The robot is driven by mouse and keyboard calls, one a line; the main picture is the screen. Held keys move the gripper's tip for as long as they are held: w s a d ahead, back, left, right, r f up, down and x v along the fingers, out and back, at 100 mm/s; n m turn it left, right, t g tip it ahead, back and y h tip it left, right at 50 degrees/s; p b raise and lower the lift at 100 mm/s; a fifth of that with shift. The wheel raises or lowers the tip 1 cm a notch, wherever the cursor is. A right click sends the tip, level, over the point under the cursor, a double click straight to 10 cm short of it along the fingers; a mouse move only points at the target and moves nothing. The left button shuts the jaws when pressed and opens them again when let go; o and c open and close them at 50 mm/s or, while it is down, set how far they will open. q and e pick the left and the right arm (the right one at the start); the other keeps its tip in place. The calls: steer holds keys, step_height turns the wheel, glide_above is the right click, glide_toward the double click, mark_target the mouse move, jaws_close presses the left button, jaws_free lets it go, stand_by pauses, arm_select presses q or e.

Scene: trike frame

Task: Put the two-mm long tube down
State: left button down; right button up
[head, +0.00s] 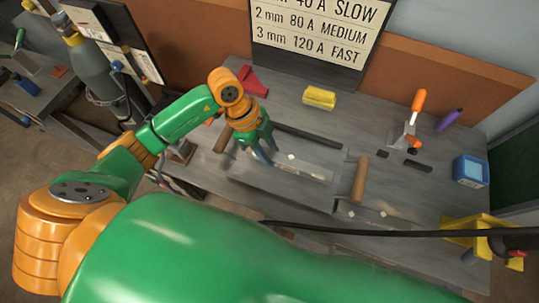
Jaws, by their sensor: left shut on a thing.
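My left gripper (262,155) is low over the grey workbench, fingers pointing down, beside a flat pale metal plate (318,172). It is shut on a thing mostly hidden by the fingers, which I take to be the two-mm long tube. A blurred brownish piece shows just left of the gripper and may be part of it. I cannot tell whether the held thing touches the bench. A long dark bar (312,137) lies behind the plate. My right gripper is out of view.
A brown cylinder (360,180) lies right of the plate. A yellow block (319,97), red piece (252,81), orange-handled tool (418,102), purple object (450,119) and blue box (470,170) stand around the bench. A black cable (380,233) crosses the front. A settings sign (318,30) stands behind.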

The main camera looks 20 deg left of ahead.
arm_select(q)
steer(key=shift+d+f, duration=0.1)
steer(key=shift+f, duration=1.2)
steer(key=shift+s, duration=0.1)
steer(key=c, duration=0.5)
jaws_free()
steer(key=shift+r, duration=0.35)
steer(key=v, duration=1.1)
steer(key=shift+a+r, duration=0.15)
steer(key=shift+a, duration=0.1)
